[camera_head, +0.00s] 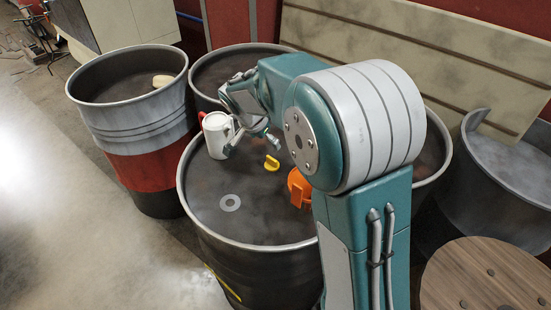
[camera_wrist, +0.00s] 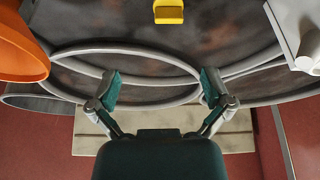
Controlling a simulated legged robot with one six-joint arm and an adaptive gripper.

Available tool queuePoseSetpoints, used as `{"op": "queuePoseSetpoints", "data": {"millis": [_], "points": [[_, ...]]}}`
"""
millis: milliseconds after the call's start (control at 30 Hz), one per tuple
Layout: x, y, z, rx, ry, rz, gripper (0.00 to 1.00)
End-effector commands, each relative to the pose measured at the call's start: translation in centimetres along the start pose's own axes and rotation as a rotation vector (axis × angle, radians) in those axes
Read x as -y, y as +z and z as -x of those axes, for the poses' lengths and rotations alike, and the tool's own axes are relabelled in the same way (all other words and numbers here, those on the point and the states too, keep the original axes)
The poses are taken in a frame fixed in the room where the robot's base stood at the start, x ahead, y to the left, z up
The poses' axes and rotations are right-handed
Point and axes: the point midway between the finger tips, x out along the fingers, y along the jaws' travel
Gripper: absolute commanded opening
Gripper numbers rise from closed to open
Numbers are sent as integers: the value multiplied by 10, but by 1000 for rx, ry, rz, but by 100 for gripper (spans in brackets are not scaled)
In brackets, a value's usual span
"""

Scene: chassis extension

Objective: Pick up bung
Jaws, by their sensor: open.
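A small yellow piece (camera_head: 272,163), which I take to be the bung, rests on the dark top of the front drum (camera_head: 284,228). In the wrist view the yellow piece (camera_wrist: 168,12) is at the top edge, partly cut off. My gripper (camera_wrist: 160,88) is open, with nothing between its teal finger pads. The yellow piece lies beyond the fingertips in that view, apart from them. In the head view my gripper (camera_head: 252,143) hangs above the drum top, beside the yellow piece and partly hidden by my arm.
A white mug (camera_head: 217,136) stands left of the yellow piece, close to my gripper in the head view. An orange object (camera_head: 299,188) stands to its right, partly behind my arm. A grey ring (camera_head: 230,202) lies at front left. The drum has a raised rim.

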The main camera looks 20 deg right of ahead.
Motion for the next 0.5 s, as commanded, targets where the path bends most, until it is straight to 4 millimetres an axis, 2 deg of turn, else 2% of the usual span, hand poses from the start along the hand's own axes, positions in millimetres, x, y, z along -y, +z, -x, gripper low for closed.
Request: {"op": "queuePoseSetpoints", "data": {"millis": [100, 200, 500], "points": [[14, 3, -15, -11, 16, -39, 100], [18, 5, -22, -15, 22, -52, 100], [15, 3, -67, -13, 22, -54, 100]]}}
